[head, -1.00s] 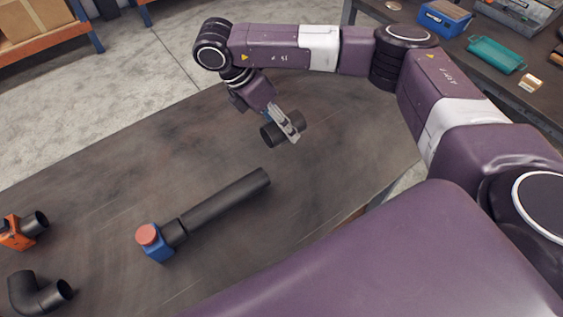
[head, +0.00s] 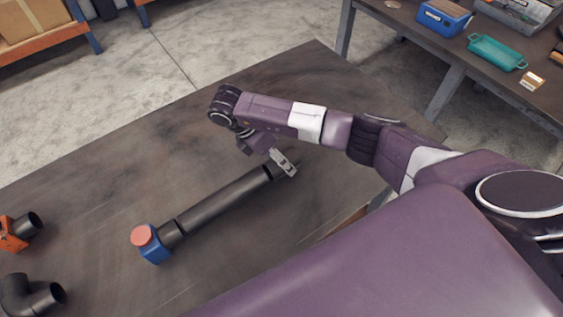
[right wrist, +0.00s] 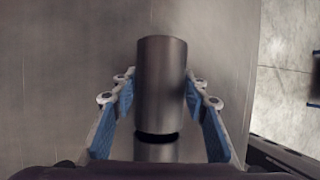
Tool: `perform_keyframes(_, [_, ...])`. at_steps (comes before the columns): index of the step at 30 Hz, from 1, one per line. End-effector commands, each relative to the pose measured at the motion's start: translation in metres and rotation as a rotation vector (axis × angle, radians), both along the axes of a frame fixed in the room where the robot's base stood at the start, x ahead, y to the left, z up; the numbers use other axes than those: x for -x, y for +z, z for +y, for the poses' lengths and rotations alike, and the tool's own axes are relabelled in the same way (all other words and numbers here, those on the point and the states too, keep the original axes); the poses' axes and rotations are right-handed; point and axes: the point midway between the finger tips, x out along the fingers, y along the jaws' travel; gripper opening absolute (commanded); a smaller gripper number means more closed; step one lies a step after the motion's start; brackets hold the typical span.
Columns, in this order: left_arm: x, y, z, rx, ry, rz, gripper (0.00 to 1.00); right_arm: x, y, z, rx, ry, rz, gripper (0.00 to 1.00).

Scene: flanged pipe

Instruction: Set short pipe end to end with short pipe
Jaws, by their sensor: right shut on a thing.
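A dark short pipe (head: 225,200) lies on the table, its left end at a blue fitting (head: 152,249) with a red round cap. My right gripper (head: 284,163) is at its far right end, shut on another dark short pipe (right wrist: 161,80), which the gripper mostly hides in the head view. In the right wrist view the held pipe sits between the blue-padded fingers, in line with the lying pipe (right wrist: 155,152). A dark band shows between them; I cannot tell whether the ends touch. My left gripper is not in view.
An orange fitting (head: 14,233) and a dark elbow pipe (head: 30,296) are at the table's left. The dark table (head: 130,160) is bare behind the pipe. A second bench (head: 455,68) with a blue box (head: 444,17) and teal tray (head: 497,53) stands at the back right.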

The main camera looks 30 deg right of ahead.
Motion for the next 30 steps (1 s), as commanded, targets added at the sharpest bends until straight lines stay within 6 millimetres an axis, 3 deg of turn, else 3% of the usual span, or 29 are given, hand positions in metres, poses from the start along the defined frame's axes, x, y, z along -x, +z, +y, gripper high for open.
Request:
perform_keyframes(6, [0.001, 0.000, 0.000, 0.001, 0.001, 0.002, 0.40, 0.000, -0.001, 0.000, 0.000, 0.000, -0.001, 0.00])
perform_keyframes(7, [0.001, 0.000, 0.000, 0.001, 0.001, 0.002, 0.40, 0.000, -0.002, 0.000, -0.001, 0.001, 0.001, 0.44])
perform_keyframes(11, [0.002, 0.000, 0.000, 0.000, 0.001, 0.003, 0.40, 0.000, -0.001, 0.000, 0.000, 0.001, 0.000, 0.58])
perform_keyframes(22, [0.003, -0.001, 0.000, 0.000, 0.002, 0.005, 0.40, -0.002, 0.004, 0.002, -0.001, 0.001, -0.004, 0.58])
perform_keyframes(30, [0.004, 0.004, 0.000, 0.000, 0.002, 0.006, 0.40, -0.012, 0.049, 0.021, 0.002, 0.004, -0.007, 0.58])
